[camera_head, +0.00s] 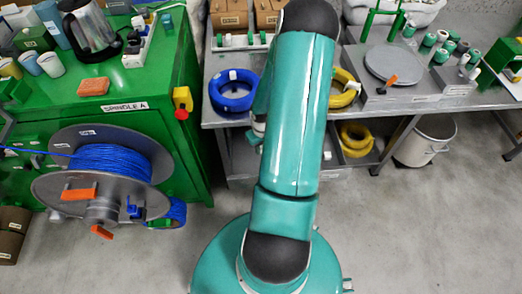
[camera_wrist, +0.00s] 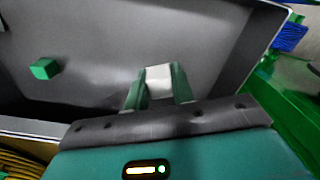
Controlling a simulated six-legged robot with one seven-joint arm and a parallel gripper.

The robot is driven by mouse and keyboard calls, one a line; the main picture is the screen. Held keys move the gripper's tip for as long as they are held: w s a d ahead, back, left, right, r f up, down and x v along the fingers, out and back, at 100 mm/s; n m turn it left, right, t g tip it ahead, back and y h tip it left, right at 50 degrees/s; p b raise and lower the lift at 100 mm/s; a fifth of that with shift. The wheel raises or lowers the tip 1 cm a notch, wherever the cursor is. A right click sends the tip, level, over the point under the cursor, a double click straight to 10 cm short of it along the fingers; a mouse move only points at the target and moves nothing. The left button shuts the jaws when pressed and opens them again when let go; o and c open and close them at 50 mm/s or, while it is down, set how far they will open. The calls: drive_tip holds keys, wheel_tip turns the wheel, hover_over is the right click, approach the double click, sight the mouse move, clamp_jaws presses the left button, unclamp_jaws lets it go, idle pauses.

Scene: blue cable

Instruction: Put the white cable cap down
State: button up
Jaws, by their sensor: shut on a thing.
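In the wrist view, my gripper (camera_wrist: 160,74) has its two green fingers closed on the white cable cap (camera_wrist: 159,82). The cap sits between the fingertips, in front of a grey tray-like surface (camera_wrist: 180,35). I cannot tell whether the cap touches that surface. In the head view, my teal arm hides my gripper and the held cap.
A small green block (camera_wrist: 44,68) lies on the grey surface, left of my gripper. Yellow coils (camera_wrist: 22,165) show at lower left. In the head view, the cable reel (camera_head: 105,165) stands left, beside the green bench (camera_head: 130,85); a blue coil (camera_head: 233,90) lies on the grey table.

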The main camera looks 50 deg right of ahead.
sight(261, 150)
drive_tip(key=shift+w+d+f, duration=0.35)
drive_tip(key=shift+w+f, duration=0.05)
drive_tip(key=shift+f, duration=0.25)
drive_tip(key=shift+w+d+f, duration=0.1)
drive_tip(key=shift+f, duration=0.75)
drive_tip(key=shift+w+d+f, duration=0.1)
drive_tip(key=shift+f, duration=0.75)
drive_tip(key=shift+f, duration=0.65)
drive_tip(key=o, duration=0.9)
drive_tip(key=shift+o, duration=0.2)
drive_tip(key=shift+r, duration=0.1)
